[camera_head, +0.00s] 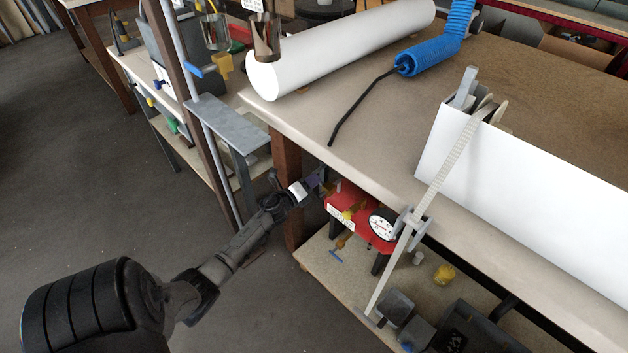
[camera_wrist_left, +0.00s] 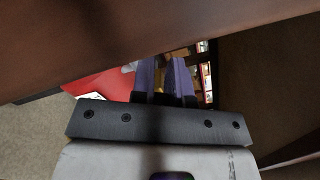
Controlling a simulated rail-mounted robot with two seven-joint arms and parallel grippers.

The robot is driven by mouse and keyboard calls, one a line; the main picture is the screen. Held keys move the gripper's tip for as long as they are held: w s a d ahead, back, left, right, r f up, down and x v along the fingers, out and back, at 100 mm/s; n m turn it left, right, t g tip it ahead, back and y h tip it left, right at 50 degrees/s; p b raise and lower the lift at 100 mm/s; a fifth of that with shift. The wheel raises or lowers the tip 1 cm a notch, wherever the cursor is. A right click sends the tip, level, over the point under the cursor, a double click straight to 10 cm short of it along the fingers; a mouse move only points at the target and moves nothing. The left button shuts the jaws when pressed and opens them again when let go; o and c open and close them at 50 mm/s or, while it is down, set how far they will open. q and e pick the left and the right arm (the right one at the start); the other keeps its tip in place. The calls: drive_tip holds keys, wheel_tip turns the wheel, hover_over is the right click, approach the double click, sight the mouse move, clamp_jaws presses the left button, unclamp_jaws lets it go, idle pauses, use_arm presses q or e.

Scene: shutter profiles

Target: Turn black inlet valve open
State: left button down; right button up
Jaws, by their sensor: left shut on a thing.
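The red unit (camera_head: 352,212) with a white-faced round gauge (camera_head: 382,228) and brass fittings sits under the front edge of the workbench. My left gripper (camera_head: 316,181) reaches in from the left to the unit's left end, just below the bench top. In the left wrist view its two purple fingers (camera_wrist_left: 166,78) are close together, with the red body (camera_wrist_left: 105,86) to their left. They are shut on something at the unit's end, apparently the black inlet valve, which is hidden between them. How far the valve is turned cannot be seen. My right gripper is not in view.
The bench top (camera_head: 300,115) overhangs close above my gripper, and a brown bench leg (camera_head: 287,190) stands beside it. The lower shelf (camera_head: 345,283) holds dark boxes and a yellow piece (camera_head: 444,274).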

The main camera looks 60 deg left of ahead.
use_arm(q)
drive_tip(key=shift+s+a+f+n+p, duration=0.15)
drive_tip(key=shift+f+n, duration=0.3)
drive_tip(key=shift+n, duration=0.6)
drive_tip(key=shift+w+a+f+n+p, duration=0.15)
drive_tip(key=shift+f+n, duration=0.35)
drive_tip(key=shift+n, duration=0.5)
drive_tip(key=shift+s+a+f+n+p, duration=0.15)
drive_tip(key=shift+f+n, duration=0.3)
drive_tip(key=shift+n, duration=0.6)
drive_tip(key=shift+d, duration=0.1)
drive_tip(key=c, duration=1.1)
unclamp_jaws()
